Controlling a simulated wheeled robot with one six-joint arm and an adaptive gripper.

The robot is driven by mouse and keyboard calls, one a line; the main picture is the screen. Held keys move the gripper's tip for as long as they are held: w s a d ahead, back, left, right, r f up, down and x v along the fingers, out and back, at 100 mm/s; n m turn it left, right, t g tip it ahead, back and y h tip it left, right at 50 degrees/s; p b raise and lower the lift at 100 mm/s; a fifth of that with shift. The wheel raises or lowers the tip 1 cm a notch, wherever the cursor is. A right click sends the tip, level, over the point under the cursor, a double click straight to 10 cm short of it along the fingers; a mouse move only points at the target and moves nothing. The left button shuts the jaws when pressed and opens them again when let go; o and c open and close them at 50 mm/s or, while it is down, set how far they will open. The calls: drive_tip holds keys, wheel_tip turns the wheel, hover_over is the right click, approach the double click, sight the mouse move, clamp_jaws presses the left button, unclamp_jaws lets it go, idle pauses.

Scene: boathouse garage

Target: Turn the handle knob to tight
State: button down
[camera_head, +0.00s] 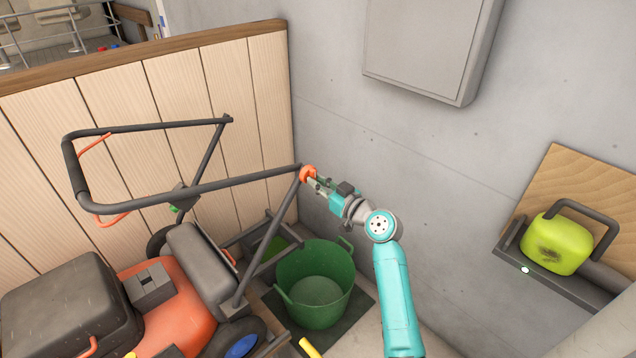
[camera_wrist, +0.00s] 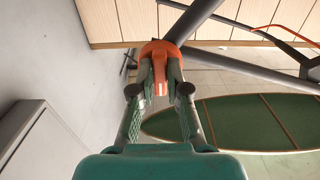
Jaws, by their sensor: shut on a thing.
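The handle knob (camera_head: 307,174) is orange and sits at the joint of the mower's dark handle bars (camera_head: 240,188). In the wrist view the knob (camera_wrist: 161,50) is at the top centre, between and around my fingertips. My gripper (camera_head: 317,181) reaches it from the right, and in the wrist view my gripper (camera_wrist: 160,76) is shut on the knob. The knob's far side is hidden, and I cannot tell how tight it is. The orange and black mower (camera_head: 175,310) stands at the lower left.
A green bucket (camera_head: 318,290) stands on a dark mat below my arm. A concrete wall (camera_head: 420,130) with a grey box (camera_head: 430,45) is behind. A wooden partition (camera_head: 200,80) stands at the left. A shelf with a yellow-green canister (camera_head: 557,243) is at the right.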

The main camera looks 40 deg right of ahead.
drive_tip(key=shift+f, duration=0.15)
drive_tip(key=c, duration=1.2)
unclamp_jaws()
drive_tip(key=shift+o, duration=0.2)
drive_tip(key=shift+s, duration=0.1)
drive_tip(key=s, duration=1.1)
drive_tip(key=shift+s+d, duration=0.2)
drive_tip(key=shift+s, duration=0.2)
